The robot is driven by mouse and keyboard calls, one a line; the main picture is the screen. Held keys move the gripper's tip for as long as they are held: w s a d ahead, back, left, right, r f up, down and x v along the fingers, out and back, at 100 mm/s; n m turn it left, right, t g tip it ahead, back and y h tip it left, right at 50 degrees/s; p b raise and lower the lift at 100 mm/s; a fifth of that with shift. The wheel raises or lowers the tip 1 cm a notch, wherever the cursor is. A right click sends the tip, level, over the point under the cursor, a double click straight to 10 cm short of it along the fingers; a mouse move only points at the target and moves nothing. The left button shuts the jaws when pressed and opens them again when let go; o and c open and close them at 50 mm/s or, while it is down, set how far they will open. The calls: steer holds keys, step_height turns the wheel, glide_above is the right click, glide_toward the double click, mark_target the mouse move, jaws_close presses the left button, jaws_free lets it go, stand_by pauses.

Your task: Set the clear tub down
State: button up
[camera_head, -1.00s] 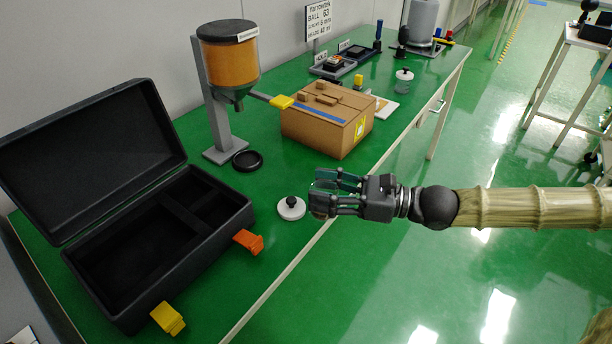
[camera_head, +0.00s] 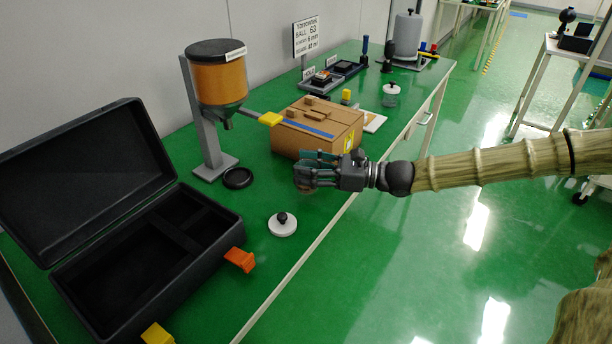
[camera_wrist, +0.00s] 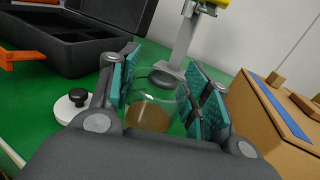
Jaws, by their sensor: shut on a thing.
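The clear tub (camera_wrist: 150,106) is see-through, with something brown in its bottom. In the wrist view it sits between the two teal-padded fingers of my gripper (camera_wrist: 162,92), which is shut on it. In the head view my gripper (camera_head: 308,172) is over the green table (camera_head: 262,262), in front of the cardboard box; the fingers hide most of the tub. I cannot tell whether the tub's base touches the table. A white lid with a black knob (camera_head: 282,227) lies on the table to the near left of my gripper; it also shows in the wrist view (camera_wrist: 70,104).
An open black case (camera_head: 150,262) with orange and yellow latches fills the near left. A hopper (camera_head: 219,82) on a grey stand and a black ring (camera_head: 238,178) are behind. The cardboard box (camera_head: 322,130) is close beyond my gripper. A lidded jar (camera_head: 390,97) stands farther back.

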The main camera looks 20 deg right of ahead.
steer(key=shift+w, duration=0.45)
steer(key=shift+f, duration=1.75)
steer(key=shift+f, duration=0.2)
steer(key=o, duration=1.3)
steer(key=shift+r, duration=0.1)
steer(key=shift+d+r, duration=0.1)
steer(key=shift+d, duration=0.05)
steer(key=p+v, duration=0.1)
steer(key=v, duration=0.9)
steer(key=shift+r+p, duration=0.2)
steer(key=shift+p, duration=0.2)
steer(key=shift+v, duration=0.95)
